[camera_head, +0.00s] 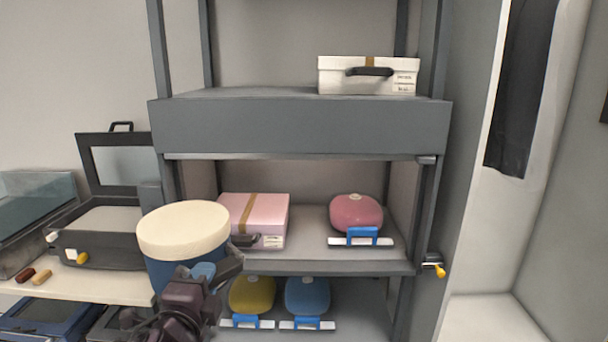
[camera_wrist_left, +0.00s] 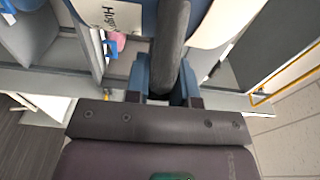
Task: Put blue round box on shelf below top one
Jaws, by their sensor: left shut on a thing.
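The blue round box (camera_head: 172,274) with a cream lid (camera_head: 184,230) is up in front of the left side of the rack, roughly level. My left gripper (camera_head: 207,272) is at its lower right side, shut on it. In the left wrist view the jaws (camera_wrist_left: 162,82) close around a dark handle (camera_wrist_left: 172,42) on the box. The shelf below the top one (camera_head: 312,262) holds a pink box (camera_head: 262,215) and a pink rounded case (camera_head: 356,212). The held box overlaps this shelf's left end in the picture. My right gripper is not in view.
A white box (camera_head: 345,82) stands on the top shelf (camera_head: 270,125). A yellow case (camera_head: 252,296) and a blue case (camera_head: 307,296) sit on the lower shelf. A gap lies between the pink things. Open dark cases (camera_head: 100,245) stand on the left table.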

